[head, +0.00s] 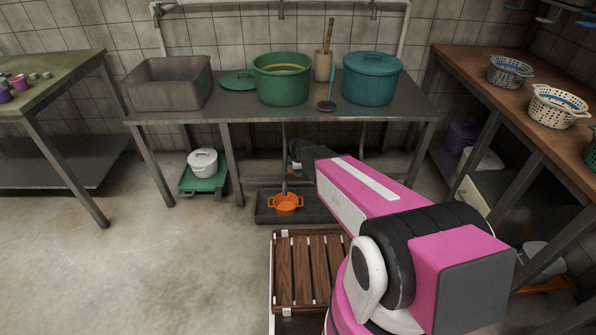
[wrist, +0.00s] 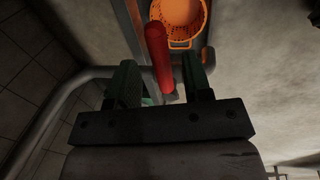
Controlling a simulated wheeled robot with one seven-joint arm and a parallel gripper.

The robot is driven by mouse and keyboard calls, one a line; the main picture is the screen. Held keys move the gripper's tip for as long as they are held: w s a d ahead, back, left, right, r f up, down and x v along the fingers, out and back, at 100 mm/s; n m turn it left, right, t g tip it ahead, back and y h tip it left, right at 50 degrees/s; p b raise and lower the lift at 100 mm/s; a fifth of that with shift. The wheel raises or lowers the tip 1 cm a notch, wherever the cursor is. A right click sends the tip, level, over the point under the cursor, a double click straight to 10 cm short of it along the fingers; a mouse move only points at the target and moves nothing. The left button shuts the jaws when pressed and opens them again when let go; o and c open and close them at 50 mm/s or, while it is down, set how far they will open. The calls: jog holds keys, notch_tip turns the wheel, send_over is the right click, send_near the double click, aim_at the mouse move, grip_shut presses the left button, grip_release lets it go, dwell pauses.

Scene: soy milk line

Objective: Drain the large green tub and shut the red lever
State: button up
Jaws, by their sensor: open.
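The large green tub (head: 282,86) stands upright and uncovered on the metal table, with a yellowish ring inside its rim. Its level and contents cannot be made out. The red lever (wrist: 158,55) shows in the wrist view as a long red handle. My gripper (wrist: 160,68) is open, with one dark green finger on each side of the lever; I cannot tell whether either touches it. In the head view my gripper is under the table edge, mostly hidden by my arm. An orange strainer (head: 286,203) sits below it, and also shows in the wrist view (wrist: 181,42).
The strainer is in a dark floor tray (head: 264,209). A metal pipe (wrist: 50,115) runs beside my gripper. A grey basin (head: 168,88), a green lid (head: 238,79) and a teal lidded pot (head: 371,80) stand on the table. Floor at left is clear.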

notch_tip(320, 180, up, 10)
jog(key=s, duration=0.2)
dwell(0.5)
jog(key=s+d+r+m, duration=0.3)
jog(key=s+m, duration=0.3)
jog(key=s, duration=0.2)
jog(key=s+d+r+m+g, duration=0.1)
jog(key=s+d+r+m, duration=0.3)
jog(key=s+d+m, duration=0.1)
jog(key=s+d+r+m+g, duration=0.1)
jog(key=s+d+r+m, duration=0.3)
jog(key=s, duration=0.6)
jog(key=d+m, duration=0.1)
jog(key=m, duration=0.1)
jog(key=shift+s+m, duration=0.35)
jog(key=shift+m, duration=0.05)
jog(key=shift+d, duration=0.1)
